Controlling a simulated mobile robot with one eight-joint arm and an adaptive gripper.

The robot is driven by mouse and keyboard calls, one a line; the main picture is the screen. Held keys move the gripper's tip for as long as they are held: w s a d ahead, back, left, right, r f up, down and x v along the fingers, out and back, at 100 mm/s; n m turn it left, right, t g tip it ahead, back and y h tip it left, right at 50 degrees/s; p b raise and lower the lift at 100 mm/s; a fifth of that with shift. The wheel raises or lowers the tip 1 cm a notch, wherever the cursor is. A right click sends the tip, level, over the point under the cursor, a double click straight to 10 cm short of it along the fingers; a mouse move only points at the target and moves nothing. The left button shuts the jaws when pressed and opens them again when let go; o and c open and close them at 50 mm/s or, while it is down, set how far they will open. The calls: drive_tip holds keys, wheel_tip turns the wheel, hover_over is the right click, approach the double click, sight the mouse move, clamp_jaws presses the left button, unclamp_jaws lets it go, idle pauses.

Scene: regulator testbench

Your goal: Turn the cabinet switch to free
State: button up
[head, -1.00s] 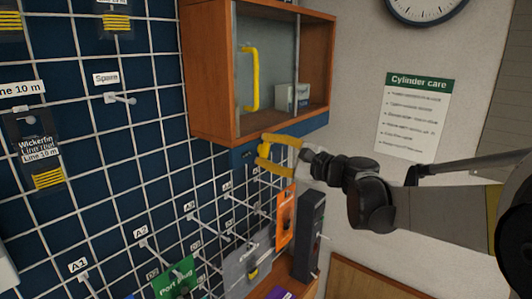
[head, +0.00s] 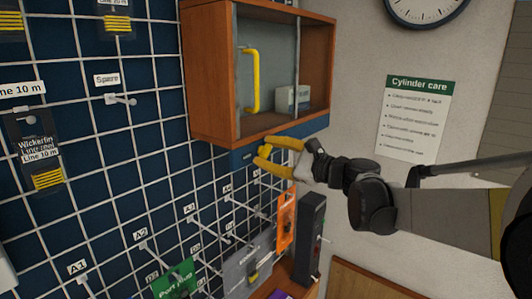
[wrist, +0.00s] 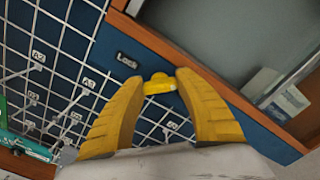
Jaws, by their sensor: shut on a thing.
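The cabinet switch is a small yellow knob (wrist: 158,84) on the blue panel (wrist: 240,115) below the cabinet, beside a "Lock" label (wrist: 127,60). My gripper (wrist: 160,82) has its two yellow fingers on either side of the knob, shut on it. In the head view my gripper (head: 262,156) is at the blue strip under the cabinet (head: 270,137), and its fingers hide the knob. No "free" label is readable in either view.
The cabinet has a glass front with a yellow handle (head: 253,80) and a small box (head: 292,97) inside. A wire grid with hooks and hanging packets, including an orange one (head: 286,220), lies below and left. A dark upright box (head: 310,235) stands below my gripper.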

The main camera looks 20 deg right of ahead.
drive_tip(key=o, duration=1.2)
drive_tip(key=v, duration=1.2)
